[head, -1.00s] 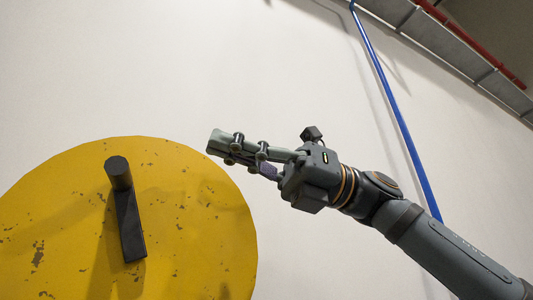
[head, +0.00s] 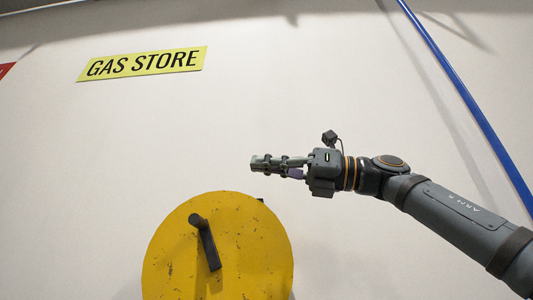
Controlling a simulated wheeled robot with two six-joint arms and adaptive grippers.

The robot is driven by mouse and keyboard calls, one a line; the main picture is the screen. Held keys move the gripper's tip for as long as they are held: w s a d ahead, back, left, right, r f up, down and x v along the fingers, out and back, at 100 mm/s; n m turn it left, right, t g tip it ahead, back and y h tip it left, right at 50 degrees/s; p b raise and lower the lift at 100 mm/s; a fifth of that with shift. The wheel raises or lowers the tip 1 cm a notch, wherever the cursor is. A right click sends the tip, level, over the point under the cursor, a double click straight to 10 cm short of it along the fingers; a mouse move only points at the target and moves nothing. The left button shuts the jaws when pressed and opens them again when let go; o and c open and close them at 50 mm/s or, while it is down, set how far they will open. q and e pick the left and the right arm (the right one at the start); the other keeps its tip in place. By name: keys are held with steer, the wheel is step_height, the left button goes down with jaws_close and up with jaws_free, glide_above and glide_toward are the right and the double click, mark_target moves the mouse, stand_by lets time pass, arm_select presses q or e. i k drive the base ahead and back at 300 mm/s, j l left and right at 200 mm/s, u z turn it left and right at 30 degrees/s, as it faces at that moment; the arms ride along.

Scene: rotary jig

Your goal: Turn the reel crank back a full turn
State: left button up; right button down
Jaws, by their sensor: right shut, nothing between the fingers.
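The reel is a worn yellow disc (head: 255,255) low in the middle of the head view; its bottom is cut off by the frame edge. A dark crank (head: 208,247) is on its face, with a round handle knob (head: 196,220) at the upper-left end of the arm. My right gripper (head: 254,162) comes in from the right, above and to the right of the disc. Its fingers are shut with nothing between them and point left, apart from the crank. My left gripper is not in view.
A pale wall (head: 330,70) stands behind. A yellow GAS STORE sign (head: 142,64) hangs at upper left, with part of a red sign (head: 5,70) at the left edge. A blue pipe (head: 470,100) runs down the right side. The space left of my right gripper is clear.

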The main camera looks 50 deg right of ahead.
mark_target(195, 220)
steer(key=k+j, duration=0.6)
steer(key=j, duration=0.2)
steer(key=k+j+u, duration=0.1)
steer(key=k+j, duration=0.15)
steer(key=j, duration=0.15)
steer(key=k+j, duration=0.3)
steer(key=j, duration=0.15)
